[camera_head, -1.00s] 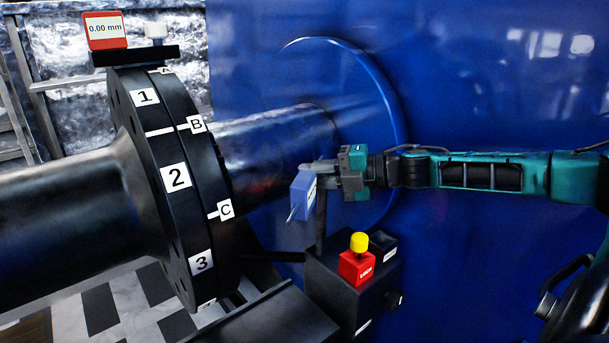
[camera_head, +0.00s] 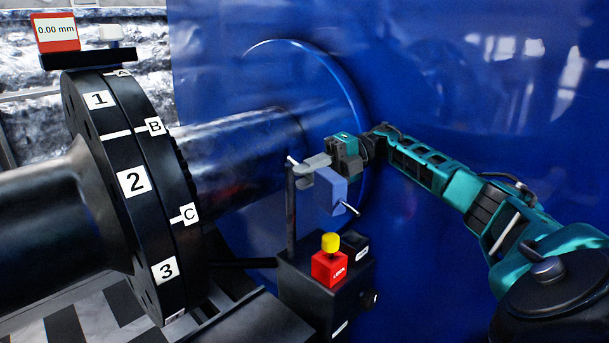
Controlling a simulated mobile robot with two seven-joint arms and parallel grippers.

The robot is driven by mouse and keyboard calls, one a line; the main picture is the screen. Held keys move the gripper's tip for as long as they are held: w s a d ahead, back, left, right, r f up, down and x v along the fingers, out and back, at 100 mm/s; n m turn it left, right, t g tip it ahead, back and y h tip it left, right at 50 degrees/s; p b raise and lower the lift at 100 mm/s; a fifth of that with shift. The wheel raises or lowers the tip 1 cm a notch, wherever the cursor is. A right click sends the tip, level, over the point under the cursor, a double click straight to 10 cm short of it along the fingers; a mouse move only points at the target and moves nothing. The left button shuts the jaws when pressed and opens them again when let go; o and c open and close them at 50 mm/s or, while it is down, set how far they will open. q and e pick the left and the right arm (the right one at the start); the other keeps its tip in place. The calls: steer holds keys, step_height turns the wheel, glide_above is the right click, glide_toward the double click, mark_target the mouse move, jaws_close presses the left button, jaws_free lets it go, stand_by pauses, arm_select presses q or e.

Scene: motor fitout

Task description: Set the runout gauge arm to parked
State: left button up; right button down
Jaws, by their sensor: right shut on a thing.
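The runout gauge (camera_head: 329,193) is a blue box with a thin metal probe. It hangs beside the top of a dark upright post (camera_head: 291,215) and its probe points to the lower right, away from the flange. My right gripper (camera_head: 318,165) comes in from the right and is shut on the gauge arm at the post top, just above the blue box. Its fingers hide most of the arm. The post rises from a black base box (camera_head: 310,290). My left gripper is not in view.
The black flanged coupling (camera_head: 133,180), numbered and lettered, stands left of the post on a shaft (camera_head: 235,150). A red block with a yellow button (camera_head: 330,265) sits on the base. A red 0.00 mm display (camera_head: 56,32) is at upper left. A blue housing (camera_head: 450,120) fills the background.

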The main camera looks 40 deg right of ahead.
steer(key=shift+d+r, duration=0.1)
steer(key=shift+d, duration=0.05)
stand_by(0.3)
steer(key=c, duration=1.2)
jaws_free()
steer(key=shift+o, duration=0.2)
